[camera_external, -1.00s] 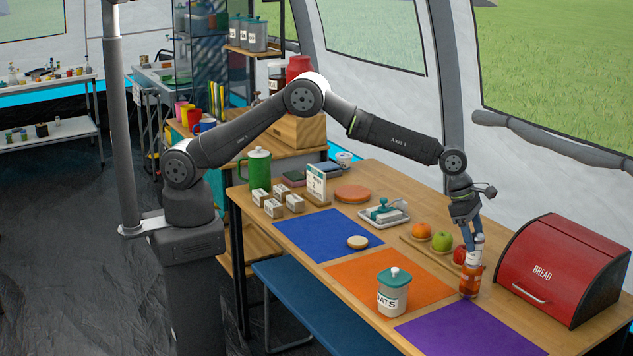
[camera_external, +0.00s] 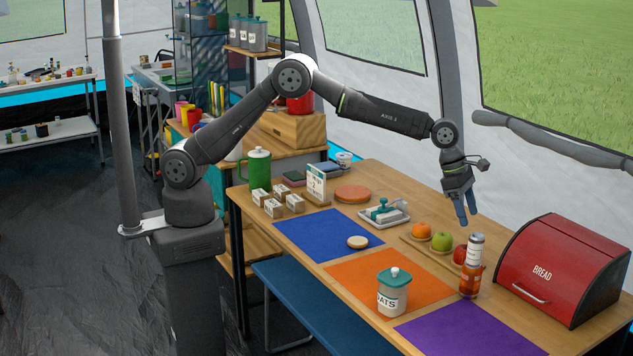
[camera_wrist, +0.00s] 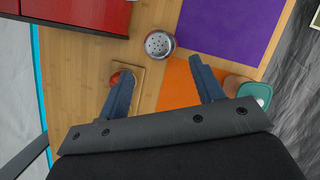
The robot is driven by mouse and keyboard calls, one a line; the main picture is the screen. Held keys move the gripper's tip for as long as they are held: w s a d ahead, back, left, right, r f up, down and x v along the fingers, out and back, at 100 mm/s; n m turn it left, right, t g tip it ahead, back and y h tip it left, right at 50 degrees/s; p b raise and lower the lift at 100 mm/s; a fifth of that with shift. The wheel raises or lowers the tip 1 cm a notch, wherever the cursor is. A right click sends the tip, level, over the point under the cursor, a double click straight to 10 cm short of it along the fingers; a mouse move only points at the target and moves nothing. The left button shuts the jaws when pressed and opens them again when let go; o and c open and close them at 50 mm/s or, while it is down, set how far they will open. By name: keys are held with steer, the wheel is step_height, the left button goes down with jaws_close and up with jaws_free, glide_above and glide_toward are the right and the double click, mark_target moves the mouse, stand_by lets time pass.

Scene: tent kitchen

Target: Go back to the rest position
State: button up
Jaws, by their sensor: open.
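My gripper (camera_external: 467,215) is open and empty in the external view. It hangs above the table, above and a little left of the orange shaker bottle (camera_external: 470,268), and is apart from it. The bottle stands upright near the red bread box. In the wrist view both blue fingers of my gripper (camera_wrist: 160,92) are spread with nothing between them. The bottle's perforated silver top (camera_wrist: 160,44) shows just beyond the fingers. My arm is raised and bent over the table.
A red bread box (camera_external: 565,268) stands to the right. An orange, a green apple (camera_external: 441,241) and a red apple (camera_external: 460,255) sit on a board behind the bottle. A purple mat (camera_external: 470,330) lies clear in front.

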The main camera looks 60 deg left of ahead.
mark_target(477, 234)
steer(key=x, duration=1.1)
steer(key=shift+d+f, duration=0.1)
steer(key=shift+f, duration=0.1)
steer(key=shift+w+d+r, duration=0.1)
steer(key=shift+w+r, duration=0.05)
steer(key=shift+r, duration=1.1)
